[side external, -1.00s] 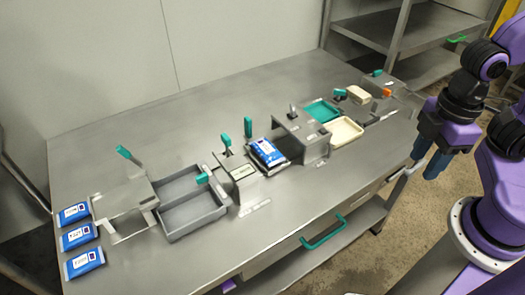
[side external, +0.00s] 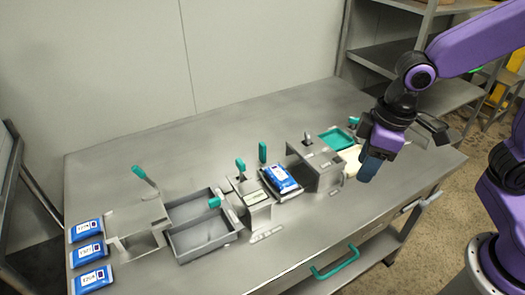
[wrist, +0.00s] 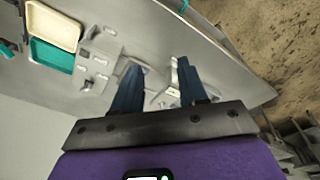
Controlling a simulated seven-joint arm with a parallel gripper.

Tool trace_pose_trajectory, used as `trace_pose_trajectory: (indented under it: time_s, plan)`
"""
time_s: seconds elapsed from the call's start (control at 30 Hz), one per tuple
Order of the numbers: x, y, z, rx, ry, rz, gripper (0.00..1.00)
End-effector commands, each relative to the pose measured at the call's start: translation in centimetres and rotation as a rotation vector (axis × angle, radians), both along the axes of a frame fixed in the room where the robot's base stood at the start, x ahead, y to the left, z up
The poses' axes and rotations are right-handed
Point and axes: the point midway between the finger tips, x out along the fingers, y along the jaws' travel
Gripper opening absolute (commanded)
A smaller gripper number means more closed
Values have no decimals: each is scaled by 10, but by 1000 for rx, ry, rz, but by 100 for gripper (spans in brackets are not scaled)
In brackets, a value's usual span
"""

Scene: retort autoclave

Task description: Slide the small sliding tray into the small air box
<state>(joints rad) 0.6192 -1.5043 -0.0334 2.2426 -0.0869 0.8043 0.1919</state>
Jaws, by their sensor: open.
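My gripper (side external: 371,166) is open and empty above the right part of the table. Its two blue fingers are spread apart in the wrist view (wrist: 158,68). A grey metal box (side external: 318,165) with an upright handle stands left of it. A tray under a blue-and-white pouch (side external: 283,180) sits at that box's left side. A smaller metal box with a pale label (side external: 257,197) stands further left. In the wrist view, small metal parts (wrist: 133,68) lie below the fingers. I cannot tell which parts are the small sliding tray and the small air box; my arm hides some of the right end.
A green tray (side external: 336,138) and a cream tray (side external: 350,160) lie near my gripper. A grey two-compartment bin (side external: 203,238) and several blue pouches (side external: 88,252) are at the left. Teal handles stand up along the row. The table's back strip is clear.

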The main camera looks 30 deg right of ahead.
Motion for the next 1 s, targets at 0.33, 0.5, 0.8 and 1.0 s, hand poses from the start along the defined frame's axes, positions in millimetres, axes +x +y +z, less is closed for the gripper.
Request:
trace_pose_trajectory:
  time_s: [0.33,0.5,0.8,1.0]
  plan:
    - [131,41,-13,53,-93,-319,43]
    - [192,47,-25,82,-139,-471,43]
    - [274,39,-48,126,-209,-684,43]
    - [292,34,-55,137,-227,-735,43]
